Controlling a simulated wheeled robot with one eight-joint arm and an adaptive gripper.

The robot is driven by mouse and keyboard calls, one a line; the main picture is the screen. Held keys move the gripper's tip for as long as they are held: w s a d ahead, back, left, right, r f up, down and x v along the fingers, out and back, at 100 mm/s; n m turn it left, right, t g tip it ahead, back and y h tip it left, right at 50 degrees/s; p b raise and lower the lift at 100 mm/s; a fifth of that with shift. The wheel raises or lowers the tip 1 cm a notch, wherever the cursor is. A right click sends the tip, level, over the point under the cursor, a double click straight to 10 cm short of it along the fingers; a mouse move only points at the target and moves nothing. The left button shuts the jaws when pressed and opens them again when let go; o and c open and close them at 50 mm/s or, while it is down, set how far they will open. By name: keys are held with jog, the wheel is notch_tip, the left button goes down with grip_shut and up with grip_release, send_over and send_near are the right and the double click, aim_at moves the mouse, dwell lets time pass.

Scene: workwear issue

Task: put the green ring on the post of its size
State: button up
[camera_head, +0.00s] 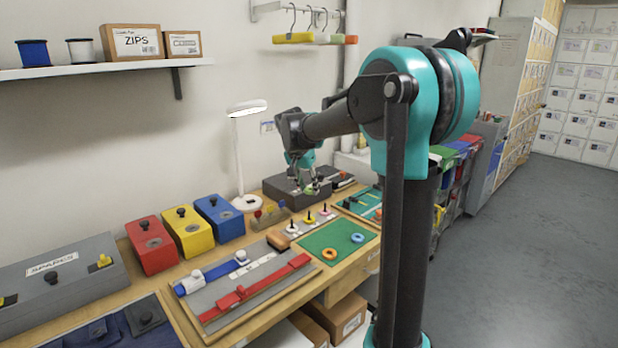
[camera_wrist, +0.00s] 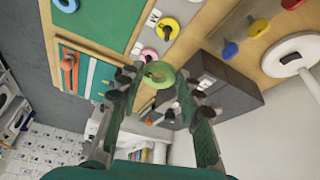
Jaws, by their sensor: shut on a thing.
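The green ring (camera_wrist: 159,74) is between the fingertips of my gripper (camera_wrist: 155,85) in the wrist view. My gripper (camera_head: 308,186) is shut on it and holds it above the far part of the bench; the ring is small in the head view. A row of short dark posts stands below on a pale board. A yellow post base (camera_wrist: 168,29) and a pink one (camera_wrist: 149,53) show in the wrist view, the pink one nearest the ring. The ring appears apart from the posts. Which post matches its size cannot be told.
A blue ring (camera_head: 357,238) and an orange ring (camera_head: 329,254) lie on a green mat (camera_head: 345,229). A dark grey box (camera_wrist: 225,93) stands close beside my gripper. A white lamp (camera_head: 246,202) stands behind. A teal mat with an orange tool (camera_wrist: 68,71) lies on the other side.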

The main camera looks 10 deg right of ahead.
aim_at(309, 212)
jog(key=shift+w+a+f, duration=0.15)
jog(key=shift+w+f, duration=0.15)
jog(key=shift+f, duration=3)
jog(key=shift+f, duration=0.9)
jog(key=o, duration=0.8)
jog(key=shift+c, duration=0.2)
jog(key=shift+o, duration=0.4)
jog(key=o, duration=0.3)
jog(key=shift+o, duration=0.2)
jog(key=shift+r, duration=0.15)
